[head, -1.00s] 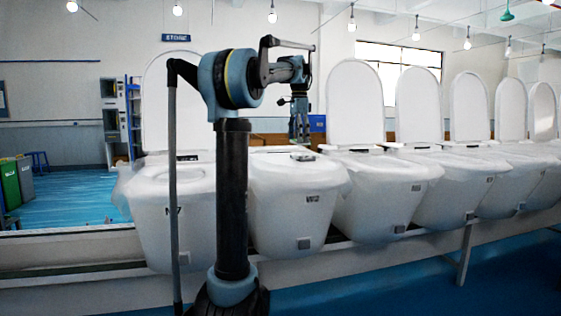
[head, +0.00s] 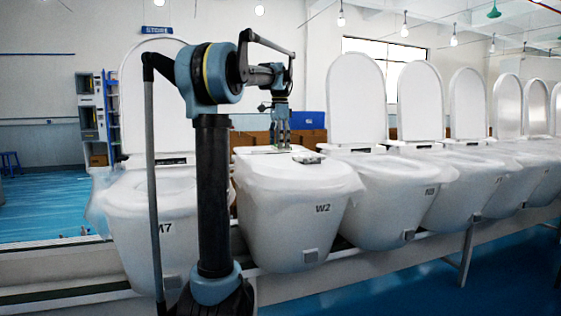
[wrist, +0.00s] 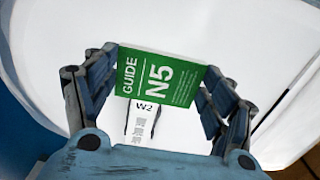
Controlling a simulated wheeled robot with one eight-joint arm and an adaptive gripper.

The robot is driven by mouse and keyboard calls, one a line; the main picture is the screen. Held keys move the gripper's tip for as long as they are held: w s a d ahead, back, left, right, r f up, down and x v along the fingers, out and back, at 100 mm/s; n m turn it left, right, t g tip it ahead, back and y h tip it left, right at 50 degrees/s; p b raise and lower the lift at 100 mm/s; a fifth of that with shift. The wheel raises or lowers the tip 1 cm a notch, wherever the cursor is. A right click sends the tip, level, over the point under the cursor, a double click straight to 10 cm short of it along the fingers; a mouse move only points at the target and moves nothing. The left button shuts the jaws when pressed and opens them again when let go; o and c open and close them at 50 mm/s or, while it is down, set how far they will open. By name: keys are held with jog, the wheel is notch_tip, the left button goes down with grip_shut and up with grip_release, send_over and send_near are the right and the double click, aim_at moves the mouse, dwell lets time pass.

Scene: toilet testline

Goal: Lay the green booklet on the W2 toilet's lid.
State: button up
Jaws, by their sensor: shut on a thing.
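My gripper (head: 283,148) is over the rear part of the W2 toilet (head: 290,210), close above its closed white lid (head: 262,150). In the wrist view my gripper (wrist: 160,85) is shut on the green booklet (wrist: 160,75), marked GUIDE N5, with a blue-grey finger at each side edge. White surface fills most of the view behind the booklet. A W2 label (wrist: 145,107) shows just below it. The head view does not show the booklet clearly, and I cannot tell whether it touches the lid.
A small grey item (head: 308,158) lies on top of the W2 toilet towards its right side. The M7 toilet (head: 150,215) stands to the left and the N3 toilet (head: 400,190) to the right, both with raised lids. Brown and blue boxes (head: 312,122) stand behind.

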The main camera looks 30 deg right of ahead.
aim_at(280, 165)
jog(key=shift+s+d+f, duration=0.1)
jog(key=shift+s+f, duration=0.05)
jog(key=shift+f, duration=3)
jog(key=o, duration=1.1)
jog(key=shift+f, duration=0.1)
jog(key=shift+c, duration=0.2)
notch_tip(280, 165, up, 12)
jog(key=shift+r, duration=0.1)
jog(key=shift+s, duration=0.1)
